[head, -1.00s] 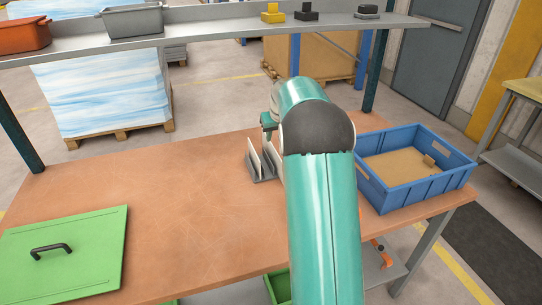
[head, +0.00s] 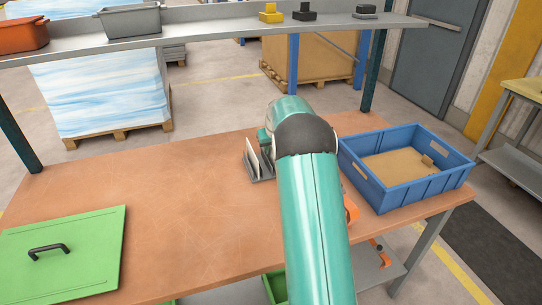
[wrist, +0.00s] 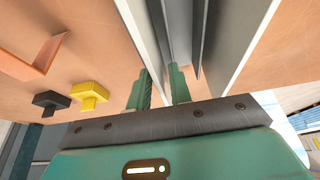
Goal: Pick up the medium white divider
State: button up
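In the head view, thin white dividers (head: 252,157) stand upright in a grey slotted rack (head: 264,180) near the back of the table. My arm covers the rack's right part. My gripper is mostly hidden there behind my arm. In the wrist view, my gripper (wrist: 160,88) has its two teal fingers apart, with a gap between them. A pale divider (wrist: 143,25) reaches down toward this gap; I cannot tell whether the fingers touch it. Another wide white divider (wrist: 238,40) stands to the right, past grey rack walls. Which divider is the medium one is unclear.
A blue crate (head: 398,190) stands right of my arm with brown cardboard inside. A green lid (head: 65,250) lies front left. An orange part (head: 350,208) shows beside my arm. The wrist view shows an orange bracket (wrist: 35,58) and yellow block (wrist: 88,96). The table's left middle is clear.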

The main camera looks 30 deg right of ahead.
jog(key=c, duration=0.3)
grip_shut()
jog(key=shift+r, duration=0.1)
